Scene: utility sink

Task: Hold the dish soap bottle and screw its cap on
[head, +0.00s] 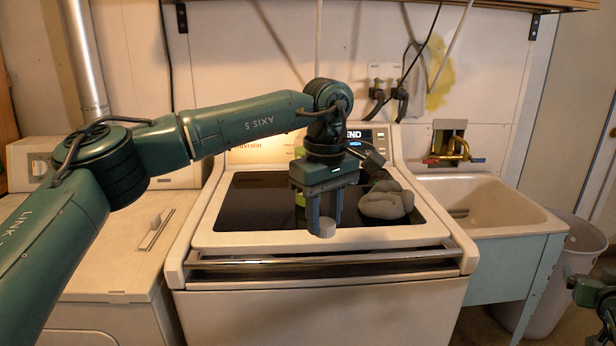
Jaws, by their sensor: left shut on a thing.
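My left gripper (326,222) points down over the front of the stove top and is shut on a small white ridged cap (327,229) at its fingertips. A yellow-green thing, possibly the dish soap bottle (300,198), shows in slivers behind the left gripper. Most of it is hidden by the gripper and wrist, so I cannot tell its full shape or whether its top is bare. Only a dark green part of my right arm shows at the lower right edge; its fingers are not visible.
A grey crumpled cloth-like lump (386,200) lies on the dark stove top (255,200), right of the gripper. A utility sink (485,200) with a brass faucet (455,150) is at right, a grey bin (560,270) beside it. A white washer-like appliance (120,240) stands left.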

